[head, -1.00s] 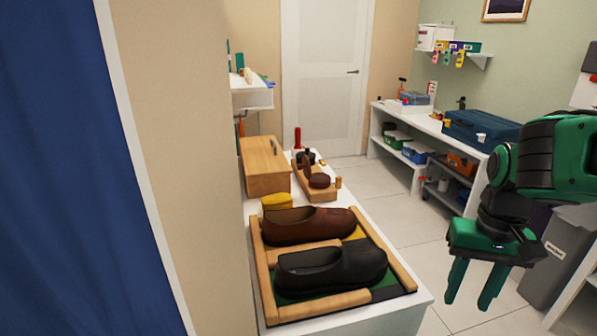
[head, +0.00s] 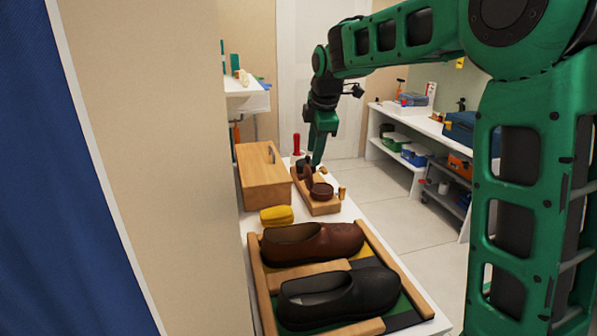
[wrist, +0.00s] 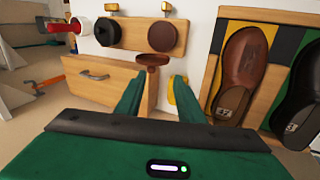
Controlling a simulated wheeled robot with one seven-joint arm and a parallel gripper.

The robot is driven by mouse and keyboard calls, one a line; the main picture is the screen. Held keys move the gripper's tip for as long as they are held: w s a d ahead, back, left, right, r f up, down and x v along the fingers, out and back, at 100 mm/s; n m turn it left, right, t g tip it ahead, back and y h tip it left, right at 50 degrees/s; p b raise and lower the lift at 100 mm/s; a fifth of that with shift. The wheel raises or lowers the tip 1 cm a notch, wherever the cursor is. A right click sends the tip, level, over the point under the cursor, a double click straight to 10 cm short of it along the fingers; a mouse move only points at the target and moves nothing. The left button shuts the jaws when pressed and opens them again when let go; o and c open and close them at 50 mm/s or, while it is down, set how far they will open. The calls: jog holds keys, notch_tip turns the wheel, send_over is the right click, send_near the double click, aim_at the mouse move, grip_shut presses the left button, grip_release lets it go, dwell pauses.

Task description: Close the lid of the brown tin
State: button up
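The brown tin (head: 322,191) sits at the near end of a wooden tray on the white bench top. In the wrist view the tin (wrist: 163,36) is a dark brown disc, and its lid (wrist: 152,60) stands open, tilted up at the side toward the wooden box. The lid (head: 308,174) also shows in the head view. My gripper (head: 317,157) points down over the tray near the lid. In the wrist view its two fingers (wrist: 160,80) are apart with nothing between them. The lid appears just beyond the fingertips; contact cannot be told.
A wooden box (head: 263,175) with a handle stands left of the tray (head: 327,208). A black round item (wrist: 107,32) and a red-handled item (wrist: 72,25) are farther along. A yellow object (head: 277,215), brown shoe (head: 325,243) and black shoe (head: 345,295) are nearer.

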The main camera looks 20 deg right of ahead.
aim_at(302, 175)
jog(key=shift+n, duration=0.6)
jog(key=x, duration=0.3)
jog(key=w+a+x, duration=0.1)
jog(key=x, duration=0.3)
jog(key=w+x, duration=0.1)
jog(key=x, duration=0.3)
jog(key=shift+a+r, duration=0.3)
jog(key=shift+a, duration=0.05)
